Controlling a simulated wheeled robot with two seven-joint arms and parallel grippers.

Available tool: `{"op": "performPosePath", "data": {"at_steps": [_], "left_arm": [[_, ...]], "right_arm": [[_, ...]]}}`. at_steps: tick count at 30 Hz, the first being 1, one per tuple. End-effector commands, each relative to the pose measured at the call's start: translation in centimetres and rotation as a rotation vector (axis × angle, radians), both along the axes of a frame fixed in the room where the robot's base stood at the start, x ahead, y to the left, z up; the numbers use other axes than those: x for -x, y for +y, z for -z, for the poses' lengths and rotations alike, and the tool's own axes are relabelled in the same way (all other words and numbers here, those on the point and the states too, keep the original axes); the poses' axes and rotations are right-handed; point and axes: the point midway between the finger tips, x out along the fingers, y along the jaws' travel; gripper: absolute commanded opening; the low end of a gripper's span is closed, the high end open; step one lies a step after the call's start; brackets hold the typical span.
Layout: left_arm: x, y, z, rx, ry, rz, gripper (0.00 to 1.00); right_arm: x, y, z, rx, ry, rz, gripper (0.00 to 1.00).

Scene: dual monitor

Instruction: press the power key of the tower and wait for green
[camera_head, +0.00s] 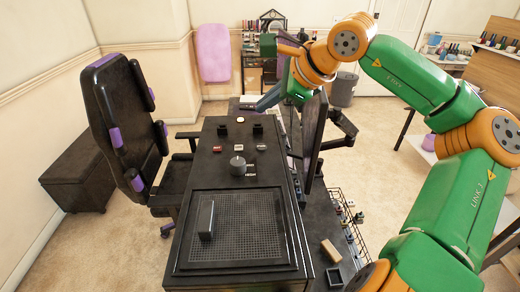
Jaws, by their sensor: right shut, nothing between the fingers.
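My right gripper (265,100) is shut and empty, reaching over the far end of the tower from the right. My left gripper is out of view.
A black and purple chair (120,120) stands left of the tower, with a dark bench (75,175) behind it. Thin dark monitor panels (313,130) rise right of the tower. A wire rack (345,215) and a tan block (330,250) lie at its lower right.

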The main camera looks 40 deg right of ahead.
Motion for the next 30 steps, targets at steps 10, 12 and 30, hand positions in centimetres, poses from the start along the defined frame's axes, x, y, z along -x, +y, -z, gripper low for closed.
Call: {"op": "performPosePath", "data": {"at_steps": [10,12,30], "left_arm": [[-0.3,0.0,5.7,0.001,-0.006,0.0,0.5],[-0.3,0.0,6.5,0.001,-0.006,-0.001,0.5],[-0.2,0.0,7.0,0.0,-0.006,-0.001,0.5]], "right_arm": [[0.0,0.0,5.9,0.0,0.001,-0.001,0.0],[0.0,0.0,6.8,0.0,0.001,-0.001,0.0],[0.0,0.0,7.3,0.0,0.0,0.0,0.0]]}}
